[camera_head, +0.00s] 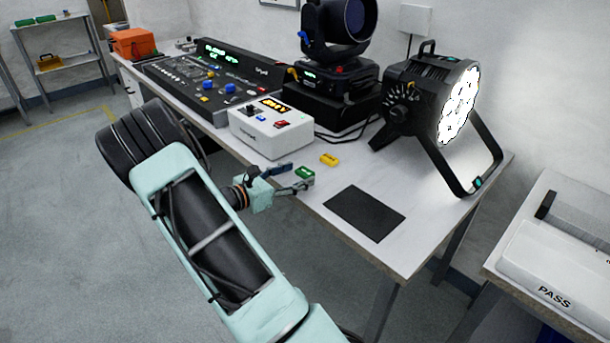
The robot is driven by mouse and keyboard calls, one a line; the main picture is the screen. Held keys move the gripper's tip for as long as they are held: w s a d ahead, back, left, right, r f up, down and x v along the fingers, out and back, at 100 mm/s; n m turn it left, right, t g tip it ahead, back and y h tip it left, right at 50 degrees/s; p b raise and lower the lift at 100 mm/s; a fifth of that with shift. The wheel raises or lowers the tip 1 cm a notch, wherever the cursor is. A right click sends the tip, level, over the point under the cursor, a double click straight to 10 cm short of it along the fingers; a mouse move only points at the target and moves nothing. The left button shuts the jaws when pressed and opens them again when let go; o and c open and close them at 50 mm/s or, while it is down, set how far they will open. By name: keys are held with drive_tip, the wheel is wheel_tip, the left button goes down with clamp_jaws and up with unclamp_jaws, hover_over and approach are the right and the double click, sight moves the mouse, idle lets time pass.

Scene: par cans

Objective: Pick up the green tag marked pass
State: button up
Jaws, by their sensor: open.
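A small green tag (305,173) lies on the white table near its front edge. Any marking on it is too small to read. My gripper (296,179) is open at the table edge, with its fingertips right at the green tag. One finger reaches behind the tag's left side and the other in front of it. I cannot tell whether either finger touches the tag. A yellow tag (329,160) lies just behind and to the right of the green one.
A white control box (270,139) stands left of the tags. A dark mat (364,213) lies to their right. A lit par can (430,100), a moving-head light (336,50) and a mixing console (212,85) stand further back. A bin marked PASS (555,265) is far right.

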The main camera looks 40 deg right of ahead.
drive_tip(key=shift+w+d+f, duration=0.1)
drive_tip(key=shift+d+f, duration=0.05)
drive_tip(key=shift+d, duration=0.55)
drive_tip(key=shift+c, duration=0.2)
drive_tip(key=c, duration=1)
